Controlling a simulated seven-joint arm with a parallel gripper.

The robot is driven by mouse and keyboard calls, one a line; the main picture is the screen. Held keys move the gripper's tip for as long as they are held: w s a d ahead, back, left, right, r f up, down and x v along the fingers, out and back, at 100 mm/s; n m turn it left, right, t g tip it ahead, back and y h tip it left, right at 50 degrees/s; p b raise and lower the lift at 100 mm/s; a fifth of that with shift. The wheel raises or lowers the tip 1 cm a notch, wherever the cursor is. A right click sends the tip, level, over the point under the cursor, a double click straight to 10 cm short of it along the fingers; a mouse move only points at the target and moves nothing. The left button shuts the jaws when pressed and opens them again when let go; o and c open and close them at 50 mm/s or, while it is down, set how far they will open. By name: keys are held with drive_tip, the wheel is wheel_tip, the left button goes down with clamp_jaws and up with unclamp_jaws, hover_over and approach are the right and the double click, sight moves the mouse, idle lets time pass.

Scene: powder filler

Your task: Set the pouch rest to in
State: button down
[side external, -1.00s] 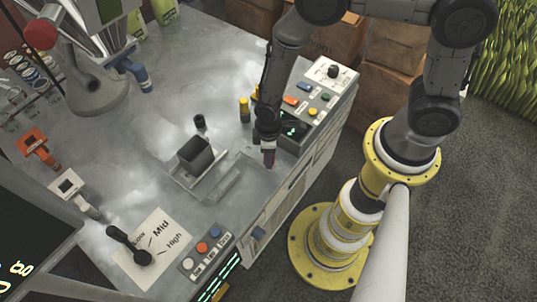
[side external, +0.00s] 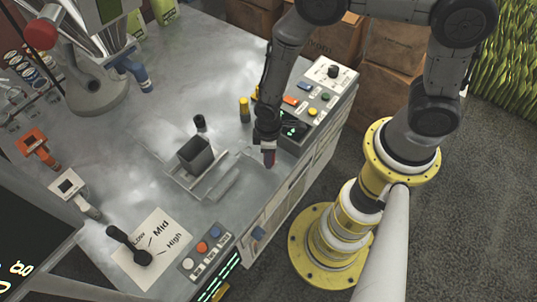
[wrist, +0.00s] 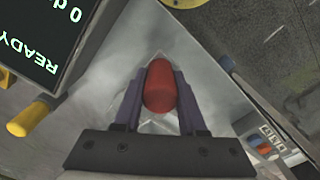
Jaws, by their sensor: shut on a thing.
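My gripper (side external: 267,151) points down near the right edge of the metal worktop. It is shut on a red rounded knob (wrist: 160,87), which sits between the two dark fingers in the wrist view. The knob shows only as a small red patch at the fingertips in the side view. Left of the gripper, a dark square holder (side external: 196,154) stands on a pale metal tray (side external: 181,179), with a grey bar (side external: 223,184) beside it. No label shows which of these is the pouch rest. What the knob joins to is hidden.
A control box with colored buttons (side external: 318,97) stands just behind the gripper. A yellow post (side external: 244,110) and a short black post (side external: 200,123) stand on the worktop. A black lever (side external: 130,246) on a Low-Mid-High plate and a button panel (side external: 206,248) are at the front.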

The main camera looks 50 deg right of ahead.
drive_tip(key=shift+w, duration=0.1)
drive_tip(key=w, duration=2.2)
drive_tip(key=shift+w+r, duration=0.1)
drive_tip(key=shift+w, duration=0.15)
drive_tip(key=c, duration=0.8)
unclamp_jaws()
drive_tip(key=shift+w, duration=0.1)
drive_tip(key=o, duration=0.3)
drive_tip(key=shift+s, duration=0.2)
wheel_tip(320, 180, up, 14)
drive_tip(key=shift+f, duration=0.15)
